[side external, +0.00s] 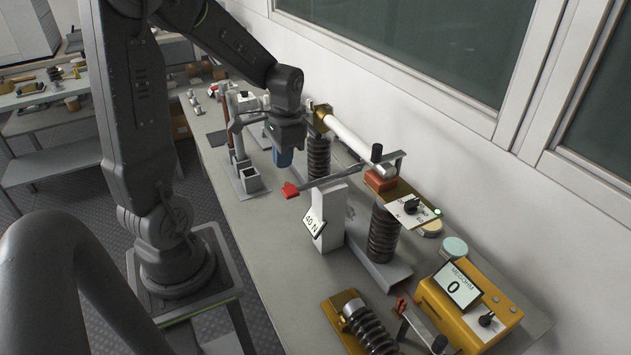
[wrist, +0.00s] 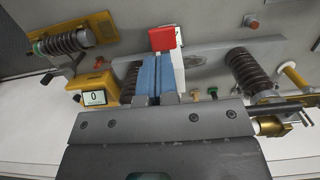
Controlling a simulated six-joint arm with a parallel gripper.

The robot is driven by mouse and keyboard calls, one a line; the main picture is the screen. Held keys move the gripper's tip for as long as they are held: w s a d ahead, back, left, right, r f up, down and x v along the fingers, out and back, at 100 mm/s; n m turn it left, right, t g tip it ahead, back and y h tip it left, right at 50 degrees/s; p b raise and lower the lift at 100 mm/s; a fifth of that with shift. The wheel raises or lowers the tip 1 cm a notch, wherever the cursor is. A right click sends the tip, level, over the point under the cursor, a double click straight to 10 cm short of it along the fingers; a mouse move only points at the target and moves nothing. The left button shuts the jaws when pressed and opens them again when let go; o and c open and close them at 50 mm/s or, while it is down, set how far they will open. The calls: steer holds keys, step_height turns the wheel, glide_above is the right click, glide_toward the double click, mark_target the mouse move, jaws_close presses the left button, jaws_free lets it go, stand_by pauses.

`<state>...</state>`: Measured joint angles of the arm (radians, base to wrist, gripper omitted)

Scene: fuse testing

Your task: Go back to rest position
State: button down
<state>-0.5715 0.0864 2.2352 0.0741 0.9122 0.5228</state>
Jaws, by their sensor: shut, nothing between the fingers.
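My gripper (side external: 283,157) hangs over the bench with its blue fingers pointing down.
A white fuse tube (side external: 346,138) spans two ribbed dark insulators. A 40 N display (side external: 314,222) stands below the lever. A yellow ohmmeter (side external: 453,291) reads 0 at the front right. A small stand (side external: 248,178) is left of my gripper. A wall backs the bench.

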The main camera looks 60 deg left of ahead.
steer(key=s+d+r+t, duration=0.3)
steer(key=d+r, duration=0.3)
steer(key=d, duration=0.2)
steer(key=s+d+r+t, duration=0.3)
steer(key=d+r, duration=0.3)
steer(key=d, duration=0.3)
steer(key=shift+d+r+t, duration=0.2)
steer(key=shift+r+t, duration=0.15)
steer(key=shift+t, duration=0.05)
